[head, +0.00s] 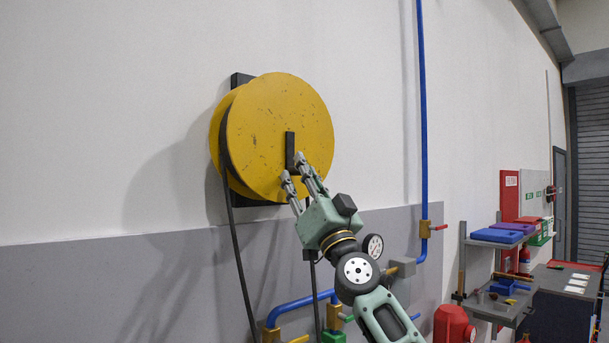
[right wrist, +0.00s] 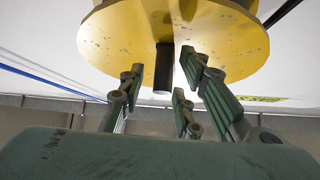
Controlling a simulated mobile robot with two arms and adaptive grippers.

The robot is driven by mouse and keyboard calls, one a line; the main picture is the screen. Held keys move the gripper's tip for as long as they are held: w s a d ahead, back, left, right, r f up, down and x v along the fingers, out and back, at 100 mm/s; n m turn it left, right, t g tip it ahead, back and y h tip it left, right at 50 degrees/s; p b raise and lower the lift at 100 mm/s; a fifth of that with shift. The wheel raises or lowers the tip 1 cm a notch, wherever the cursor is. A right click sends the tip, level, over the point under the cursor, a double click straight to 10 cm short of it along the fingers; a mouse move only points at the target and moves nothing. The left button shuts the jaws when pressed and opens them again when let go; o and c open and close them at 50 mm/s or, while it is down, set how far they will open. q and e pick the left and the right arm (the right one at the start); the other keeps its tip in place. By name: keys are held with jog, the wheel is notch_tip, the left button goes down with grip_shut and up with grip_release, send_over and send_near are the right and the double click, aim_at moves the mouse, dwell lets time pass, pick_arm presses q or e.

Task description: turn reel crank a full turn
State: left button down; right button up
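The yellow reel (head: 262,115) hangs on the wall in the head view, and its disc fills the top of the right wrist view (right wrist: 120,40). A black crank arm (head: 290,145) lies on the disc's face near its centre, pointing down. In the right wrist view the dark crank handle (right wrist: 163,68) sticks out from the disc toward the gripper. My right gripper (head: 293,168) is at the crank's lower end. Its fingers are apart on either side of the handle, with visible gaps, so it is open. My left gripper is not in view.
A dark hose (head: 238,255) hangs from the reel. A shelf cart (head: 490,240) and a red container (head: 452,325) stand at the lower right.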

jog(key=shift+c, duration=0.7)
jog(key=shift+a, duration=0.1)
grip_shut()
jog(key=shift+s+r, duration=0.15)
jog(key=shift+s+r+m+t+h+b, duration=0.1)
jog(key=shift+r+m+t+h+b, duration=0.15)
jog(key=shift+m+h, duration=0.2)
